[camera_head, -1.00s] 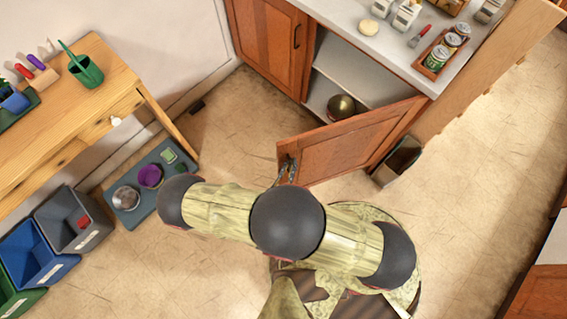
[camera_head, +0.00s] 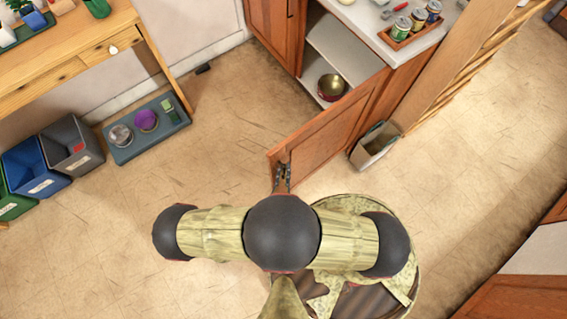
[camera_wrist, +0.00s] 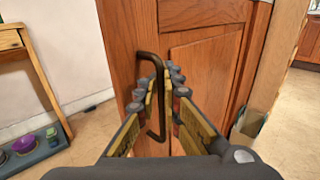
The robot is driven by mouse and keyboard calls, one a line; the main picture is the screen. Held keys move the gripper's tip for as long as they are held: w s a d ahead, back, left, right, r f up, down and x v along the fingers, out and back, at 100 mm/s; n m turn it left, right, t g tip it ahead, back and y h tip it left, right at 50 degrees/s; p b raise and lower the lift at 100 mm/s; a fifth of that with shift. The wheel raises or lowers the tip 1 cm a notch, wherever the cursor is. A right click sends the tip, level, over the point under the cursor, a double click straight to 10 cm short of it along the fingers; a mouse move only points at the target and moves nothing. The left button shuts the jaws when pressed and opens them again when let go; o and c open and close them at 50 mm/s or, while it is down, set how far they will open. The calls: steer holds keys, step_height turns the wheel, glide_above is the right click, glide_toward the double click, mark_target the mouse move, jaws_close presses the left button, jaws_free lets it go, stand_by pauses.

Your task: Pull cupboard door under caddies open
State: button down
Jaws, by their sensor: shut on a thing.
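The wooden cupboard door (camera_head: 325,142) stands swung out wide from its cabinet, below the counter with the caddy (camera_head: 412,27). In the wrist view the door (camera_wrist: 205,60) fills the middle, with a dark bar handle (camera_wrist: 158,95) upright near its left edge. My gripper (camera_wrist: 163,82) has its fingers on either side of the handle and is shut on it. In the head view my gripper (camera_head: 282,178) is at the door's free edge, partly hidden by my arm. A pot (camera_head: 331,87) shows on the shelf inside the open cupboard.
A small bin (camera_head: 374,146) stands on the floor right of the door. A blue-grey tray (camera_head: 150,128) with bowls and several coloured bins (camera_head: 70,145) lie left, by a wooden table (camera_head: 75,50). Floor between tray and door is clear.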

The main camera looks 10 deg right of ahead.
steer(key=shift+s+d, duration=0.1)
steer(key=shift+s, duration=0.25)
steer(key=c, duration=2)
jaws_free()
steer(key=shift+o, duration=0.2)
steer(key=shift+d, duration=0.1)
